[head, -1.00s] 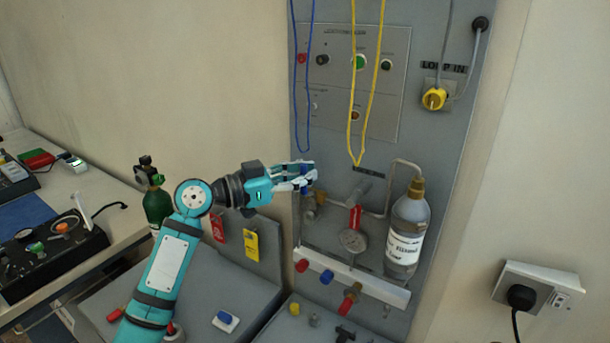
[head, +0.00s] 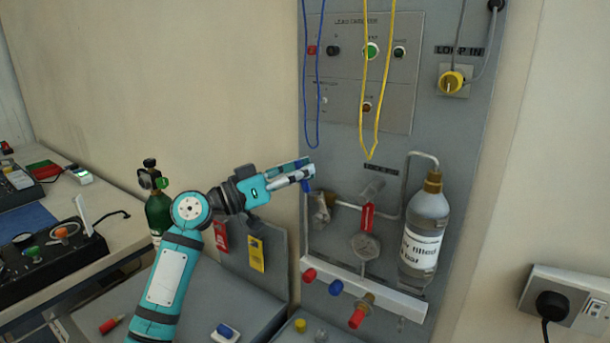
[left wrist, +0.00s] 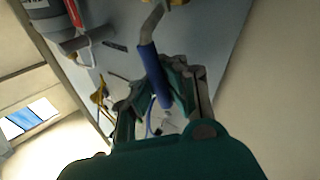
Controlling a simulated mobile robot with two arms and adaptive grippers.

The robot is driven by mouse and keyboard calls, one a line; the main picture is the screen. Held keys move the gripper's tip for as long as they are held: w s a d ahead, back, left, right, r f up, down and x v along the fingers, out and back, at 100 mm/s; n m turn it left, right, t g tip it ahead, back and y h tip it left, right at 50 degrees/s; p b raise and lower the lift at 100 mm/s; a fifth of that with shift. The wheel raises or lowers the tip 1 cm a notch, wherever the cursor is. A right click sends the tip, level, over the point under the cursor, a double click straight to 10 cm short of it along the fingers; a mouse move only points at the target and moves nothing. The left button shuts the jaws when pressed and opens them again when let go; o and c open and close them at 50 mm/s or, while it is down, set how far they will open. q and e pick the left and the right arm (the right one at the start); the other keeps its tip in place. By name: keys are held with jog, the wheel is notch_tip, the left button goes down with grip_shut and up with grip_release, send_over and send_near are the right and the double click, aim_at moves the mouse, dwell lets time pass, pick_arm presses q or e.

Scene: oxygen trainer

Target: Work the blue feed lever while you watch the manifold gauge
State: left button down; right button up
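The blue feed lever (head: 306,186) is on the grey panel's left side, above a metal valve (head: 320,208); my fingers partly hide it. My left gripper (head: 306,172) is at the lever's handle. In the left wrist view the blue handle (left wrist: 153,72) on its bent metal stem runs between the two fingers (left wrist: 160,92), which look closed on it. The round manifold gauge (head: 365,246) is below and right of the lever, under a red tag. Its face is in view, but too small to read. My right gripper is not in view.
A grey bottle (head: 424,235) stands right of the gauge. A pale rail (head: 390,294) with coloured knobs runs below. Blue (head: 307,100) and yellow (head: 367,110) cords hang above. A green cylinder (head: 158,208) and a bench (head: 100,215) are at left.

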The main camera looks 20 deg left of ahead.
pick_arm(q)
jog(key=c, duration=1.5)
grip_release()
jog(key=shift+s+a+f, duration=0.1)
jog(key=shift+s+a, duration=0.05)
jog(key=shift+a, duration=0.05)
jog(key=shift+o, duration=0.9)
jog(key=shift+d, duration=0.1)
jog(key=v, duration=1.2)
